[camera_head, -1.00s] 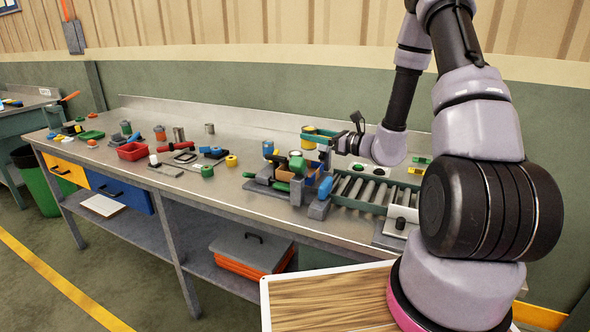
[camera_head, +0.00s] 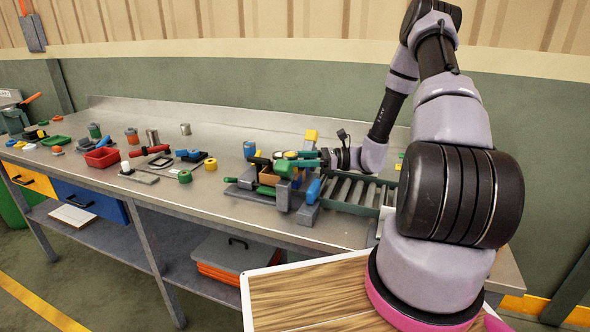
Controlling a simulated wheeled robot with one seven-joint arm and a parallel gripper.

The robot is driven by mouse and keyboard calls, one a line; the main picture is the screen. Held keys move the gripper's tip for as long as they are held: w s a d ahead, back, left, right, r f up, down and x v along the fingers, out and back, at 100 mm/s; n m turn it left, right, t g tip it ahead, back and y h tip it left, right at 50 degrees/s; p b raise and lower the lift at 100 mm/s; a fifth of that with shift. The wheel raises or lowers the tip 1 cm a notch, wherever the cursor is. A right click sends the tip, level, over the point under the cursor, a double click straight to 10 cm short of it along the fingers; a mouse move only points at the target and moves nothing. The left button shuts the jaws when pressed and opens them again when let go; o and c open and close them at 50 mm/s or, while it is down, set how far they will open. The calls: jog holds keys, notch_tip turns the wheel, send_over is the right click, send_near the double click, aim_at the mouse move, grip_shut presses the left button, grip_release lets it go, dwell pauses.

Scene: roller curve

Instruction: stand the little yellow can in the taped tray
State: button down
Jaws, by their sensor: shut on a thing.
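My gripper (camera_head: 306,160) is at the cluttered block of gear in the middle of the bench, reaching in from the right. It is shut on a small yellow can (camera_head: 290,155), of which only a little shows. A small orange-brown tray (camera_head: 268,177) stands just below and left of the gripper. I cannot make out tape on it, or whether the can touches it. Green and grey parts around the jaws hide much of the can and the tray's far side.
A blue can (camera_head: 249,149) stands left of the gripper, and a yellow block (camera_head: 311,135) behind it. A roller conveyor (camera_head: 358,188) runs under my arm. A green roll (camera_head: 185,177), a yellow roll (camera_head: 210,164) and a red bin (camera_head: 102,157) lie farther left.

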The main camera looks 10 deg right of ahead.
aim_at(296, 170)
notch_tip(296, 170, down, 3)
jog(key=shift+f, duration=0.15)
jog(key=shift+s+f, duration=0.1)
jog(key=shift+f, duration=0.1)
